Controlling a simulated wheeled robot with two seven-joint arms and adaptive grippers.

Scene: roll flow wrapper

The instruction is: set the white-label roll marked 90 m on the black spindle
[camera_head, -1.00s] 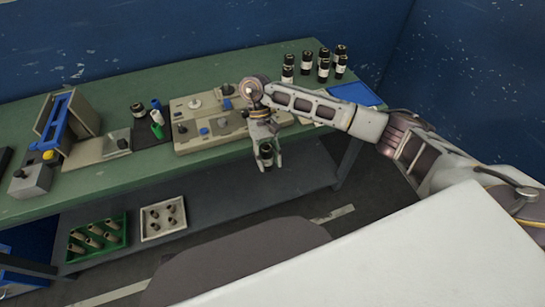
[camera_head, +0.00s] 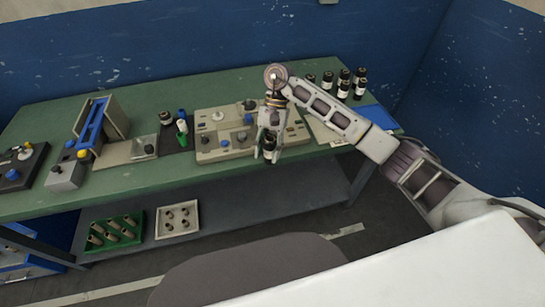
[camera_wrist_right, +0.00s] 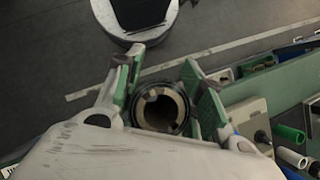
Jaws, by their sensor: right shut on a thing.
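My right gripper (camera_head: 270,151) is shut on a dark roll (camera_head: 269,156), held upright near the front edge of the table, in front of the beige fixture board. In the right wrist view I look into the roll's open hollow end (camera_wrist_right: 160,108), between the green-padded fingers (camera_wrist_right: 163,95). Its label and any 90 m marking are too small to read. The beige board (camera_head: 205,143) carries several knobs and posts, including a dark one (camera_head: 249,104). I cannot tell which part is the black spindle. My left gripper is not in view.
Several dark rolls with white labels (camera_head: 345,82) stand at the back right, beside a blue mat (camera_head: 378,116). A blue-railed device (camera_head: 93,122) is farther left. Bins (camera_head: 178,221) sit below.

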